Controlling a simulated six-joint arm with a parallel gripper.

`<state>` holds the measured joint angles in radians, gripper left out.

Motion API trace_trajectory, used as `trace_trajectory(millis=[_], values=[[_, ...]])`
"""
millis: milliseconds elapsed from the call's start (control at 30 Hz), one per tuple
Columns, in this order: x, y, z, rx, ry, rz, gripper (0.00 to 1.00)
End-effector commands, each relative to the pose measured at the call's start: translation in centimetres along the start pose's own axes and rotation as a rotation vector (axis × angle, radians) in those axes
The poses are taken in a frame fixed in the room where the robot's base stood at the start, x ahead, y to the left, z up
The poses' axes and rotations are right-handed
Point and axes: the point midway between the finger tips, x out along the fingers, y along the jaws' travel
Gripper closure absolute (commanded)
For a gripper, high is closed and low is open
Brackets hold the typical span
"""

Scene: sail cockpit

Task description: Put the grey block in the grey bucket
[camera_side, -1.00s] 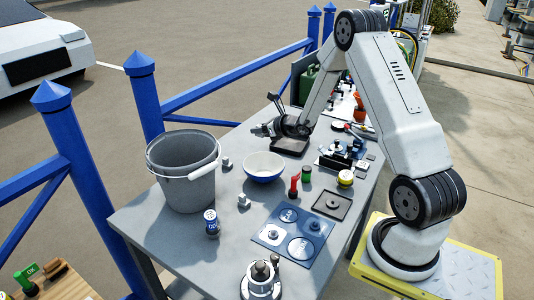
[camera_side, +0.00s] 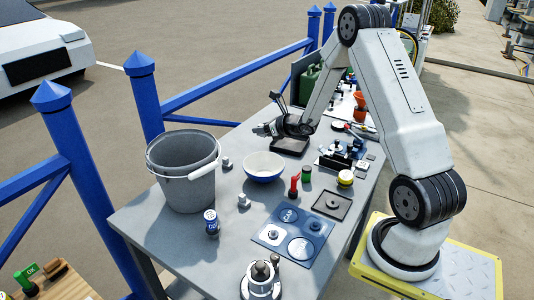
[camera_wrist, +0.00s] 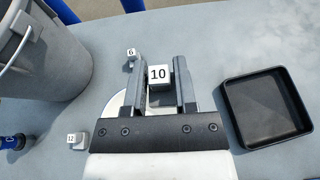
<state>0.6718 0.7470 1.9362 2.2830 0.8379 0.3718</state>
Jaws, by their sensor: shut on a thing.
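My gripper (camera_wrist: 161,88) is shut on a light grey block (camera_wrist: 159,76) with a black 10 on its face. The block sits between the two fingertips in the wrist view. In the side view my gripper (camera_side: 270,128) is over the far part of the table, close to a black tray, and the block is too small to make out there. The grey bucket (camera_side: 183,165) stands upright at the table's left edge, with its handle hanging at the front. Its near wall (camera_wrist: 45,62) fills the left of the wrist view, apart from my gripper.
The black tray (camera_wrist: 234,110) lies right of my gripper in the wrist view. A blue-and-white bowl (camera_side: 263,174) stands right of the bucket. Blocks marked 6 (camera_wrist: 132,54) and 12 (camera_wrist: 77,140) and a blue can (camera_side: 211,222) stand near the bucket.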

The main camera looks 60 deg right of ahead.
Motion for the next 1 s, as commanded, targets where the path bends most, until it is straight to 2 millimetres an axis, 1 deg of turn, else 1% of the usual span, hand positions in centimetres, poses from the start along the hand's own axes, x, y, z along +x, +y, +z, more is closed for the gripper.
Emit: trace_trajectory(millis=[167,267,367,500,700,1000], values=[[-0.5,0.0,1.3,-0.003,0.011,0.001,1.00],[-1.0,0.0,2.6,-0.004,0.023,-0.001,1.00],[-1.6,0.0,4.2,-0.005,0.040,0.000,1.00],[-2.8,0.0,6.9,-0.007,0.074,0.000,1.00],[-4.2,0.0,10.2,-0.007,0.122,-0.002,1.00],[-5.6,0.1,13.6,-0.006,0.176,0.002,1.00]])
